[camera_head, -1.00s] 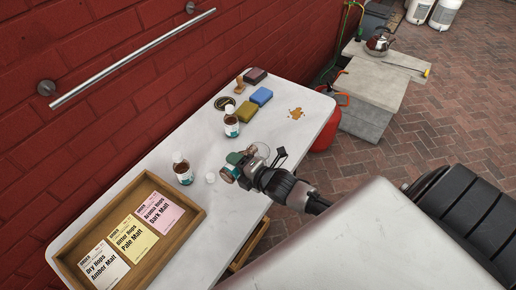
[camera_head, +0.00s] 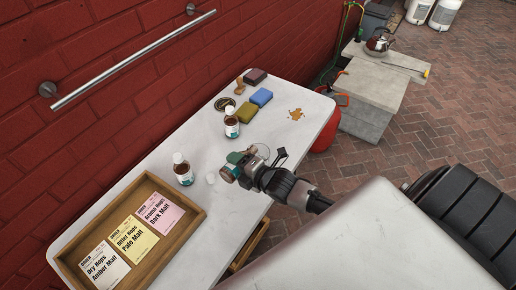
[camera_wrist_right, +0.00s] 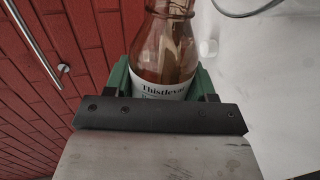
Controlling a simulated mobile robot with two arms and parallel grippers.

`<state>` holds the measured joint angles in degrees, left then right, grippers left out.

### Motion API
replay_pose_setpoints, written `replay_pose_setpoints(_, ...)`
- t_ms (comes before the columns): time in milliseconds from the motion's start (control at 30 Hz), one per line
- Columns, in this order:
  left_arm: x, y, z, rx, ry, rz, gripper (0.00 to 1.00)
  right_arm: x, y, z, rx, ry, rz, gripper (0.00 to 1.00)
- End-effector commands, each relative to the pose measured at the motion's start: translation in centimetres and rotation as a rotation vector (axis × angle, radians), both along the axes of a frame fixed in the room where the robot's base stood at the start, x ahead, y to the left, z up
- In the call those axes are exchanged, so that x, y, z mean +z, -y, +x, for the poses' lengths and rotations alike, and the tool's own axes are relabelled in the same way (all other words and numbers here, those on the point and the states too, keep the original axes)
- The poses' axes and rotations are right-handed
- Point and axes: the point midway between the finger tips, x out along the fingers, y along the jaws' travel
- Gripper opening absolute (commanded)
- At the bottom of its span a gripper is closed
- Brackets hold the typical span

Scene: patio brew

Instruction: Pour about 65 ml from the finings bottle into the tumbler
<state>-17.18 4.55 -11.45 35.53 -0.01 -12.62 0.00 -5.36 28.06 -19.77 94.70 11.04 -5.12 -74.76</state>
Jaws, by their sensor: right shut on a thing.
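My right gripper (camera_head: 238,168) is shut on a brown glass bottle, which shows clearly in the right wrist view (camera_wrist_right: 166,45). Its white label reads "Thistleva…"; the rest of the label is hidden by the gripper. In the head view the gripper covers most of this bottle, so its tilt is hard to judge. A clear glass tumbler (camera_head: 263,151) is just behind the gripper, partly hidden by it. A clear glass rim also shows at the top right of the right wrist view (camera_wrist_right: 243,8). I see no stream of liquid. My left gripper is out of view.
Two brown capped bottles (camera_head: 183,170) (camera_head: 231,124) stand on the white table (camera_head: 310,130). A small white cap (camera_head: 210,178) lies beside the gripper. Sponges (camera_head: 262,97) and an orange-brown stain (camera_head: 296,114) are farther back.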

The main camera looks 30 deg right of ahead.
Motion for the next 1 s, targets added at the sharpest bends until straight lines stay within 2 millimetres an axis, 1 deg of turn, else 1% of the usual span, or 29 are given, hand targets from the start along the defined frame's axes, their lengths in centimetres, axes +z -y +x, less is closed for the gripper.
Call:
replay_pose_setpoints(567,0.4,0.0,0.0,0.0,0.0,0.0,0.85,0.4,0.1,0.0,0.001,-0.01,0.035,0.23)
replay_pose_setpoints(633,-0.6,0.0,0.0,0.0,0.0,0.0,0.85,-0.6,-0.1,0.0,-0.002,0.001,-0.001,0.23)
replay_pose_setpoints(667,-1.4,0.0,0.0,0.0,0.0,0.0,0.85,-1.4,-0.3,-0.1,-0.003,0.015,-0.046,0.23)
replay_pose_setpoints(700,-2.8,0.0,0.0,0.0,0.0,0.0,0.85,-2.6,-0.3,-0.2,-0.006,0.04,-0.122,0.23)
replay_pose_setpoints(733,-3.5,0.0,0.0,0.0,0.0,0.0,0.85,-3.1,-0.2,-0.1,-0.006,0.058,-0.177,0.23)
replay_pose_setpoints(833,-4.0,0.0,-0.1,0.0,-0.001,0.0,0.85,-3.2,-0.7,-0.3,-0.004,0.094,-0.286,0.23)
replay_pose_setpoints(900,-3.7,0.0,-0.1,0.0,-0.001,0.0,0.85,-2.8,-0.7,-0.3,-0.002,0.099,-0.302,0.23)
replay_pose_setpoints(1000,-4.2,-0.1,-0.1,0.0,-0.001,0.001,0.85,-3.2,-0.9,-0.4,-0.003,0.106,-0.326,0.23)
